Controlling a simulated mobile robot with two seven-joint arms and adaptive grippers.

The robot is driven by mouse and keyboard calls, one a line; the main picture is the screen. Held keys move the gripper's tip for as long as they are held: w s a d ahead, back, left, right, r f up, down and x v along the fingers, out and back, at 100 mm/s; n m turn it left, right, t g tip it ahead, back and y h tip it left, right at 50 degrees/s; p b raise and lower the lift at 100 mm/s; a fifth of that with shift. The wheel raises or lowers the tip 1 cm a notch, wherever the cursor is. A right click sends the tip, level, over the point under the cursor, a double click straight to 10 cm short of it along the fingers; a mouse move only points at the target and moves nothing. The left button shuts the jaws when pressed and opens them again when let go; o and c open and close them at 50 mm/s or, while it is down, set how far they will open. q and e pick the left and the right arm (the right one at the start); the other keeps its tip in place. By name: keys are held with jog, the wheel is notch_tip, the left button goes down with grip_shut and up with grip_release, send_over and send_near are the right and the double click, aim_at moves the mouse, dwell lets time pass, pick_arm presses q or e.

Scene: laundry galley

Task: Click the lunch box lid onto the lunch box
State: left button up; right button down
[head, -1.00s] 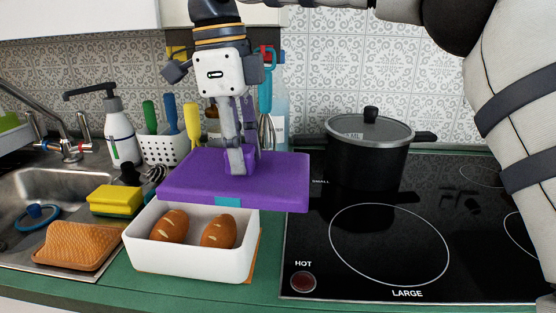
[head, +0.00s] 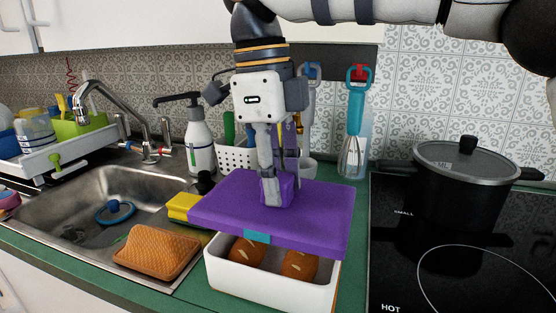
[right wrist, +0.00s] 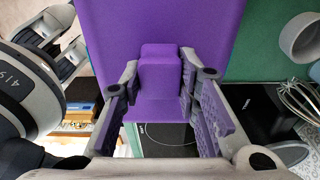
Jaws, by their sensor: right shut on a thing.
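The purple lunch box lid (head: 320,212) hangs in the head view above the white lunch box (head: 270,281), roughly level. It covers the rear of the opening; a gap shows at the front. A teal clip (head: 257,236) is on the lid's front edge. Two bread rolls (head: 299,265) lie in the box. My right gripper (head: 277,190) is shut on the lid's raised purple handle, which also shows between its fingers in the right wrist view (right wrist: 160,75). My left gripper (right wrist: 62,42) shows only in the right wrist view, at the left, fingers apart and empty.
A yellow sponge (head: 182,206) and an orange ribbed item (head: 157,250) are left of the box, near the sink (head: 70,222). A soap dispenser (head: 200,145) and a whisk (head: 355,140) stand behind. The stove with a black pot (head: 464,190) is at right.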

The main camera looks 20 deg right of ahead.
jog(key=shift+f, duration=2.55)
jog(key=shift+f, duration=0.95)
jog(key=c, duration=1.1)
grip_release()
jog(key=shift+r, duration=3.55)
